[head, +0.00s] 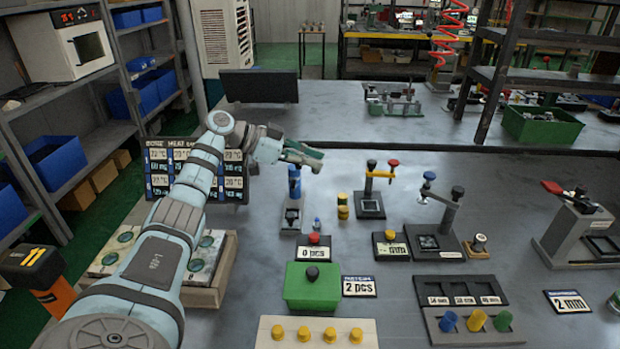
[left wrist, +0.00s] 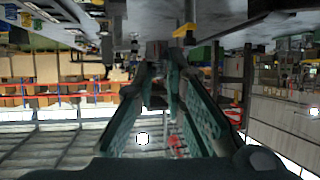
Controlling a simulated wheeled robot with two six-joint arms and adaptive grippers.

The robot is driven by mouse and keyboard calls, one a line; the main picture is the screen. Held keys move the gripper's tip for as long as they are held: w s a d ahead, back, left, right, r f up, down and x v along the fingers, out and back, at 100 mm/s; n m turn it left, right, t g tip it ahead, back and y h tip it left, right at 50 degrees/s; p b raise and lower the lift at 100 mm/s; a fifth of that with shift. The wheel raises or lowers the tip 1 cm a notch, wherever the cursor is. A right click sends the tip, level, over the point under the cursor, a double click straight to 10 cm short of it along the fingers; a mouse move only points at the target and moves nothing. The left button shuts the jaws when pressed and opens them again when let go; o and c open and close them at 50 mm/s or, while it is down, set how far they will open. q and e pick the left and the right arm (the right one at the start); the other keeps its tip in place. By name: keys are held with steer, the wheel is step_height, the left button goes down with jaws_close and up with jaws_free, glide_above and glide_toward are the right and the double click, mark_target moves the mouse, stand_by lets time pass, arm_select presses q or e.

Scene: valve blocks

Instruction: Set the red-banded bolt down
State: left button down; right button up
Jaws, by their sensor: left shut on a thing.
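My left gripper (head: 304,157) reaches in over the grey bench, above and beside a blue-topped press fixture (head: 294,182). Its fingers are nearly level and point to the right. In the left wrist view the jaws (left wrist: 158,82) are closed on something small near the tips. Its shape and any red band are too dark and small to make out; in the head view the fingers hide it. A wooden tray (head: 212,297) with pale valve blocks (head: 203,262) stands at the left, partly behind my arm. My right gripper is not in view.
A dark sign board (head: 157,168) stands behind my arm. A green box (head: 312,287), a plate with several yellow knobs (head: 265,332), clamp fixtures (head: 370,205) and a tray of coloured cylinders (head: 436,320) fill the front and right.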

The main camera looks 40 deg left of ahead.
arm_select(q)
step_height(320, 180, up, 6)
steer(key=shift+f+p, duration=0.25)
steer(key=shift+p, duration=0.3)
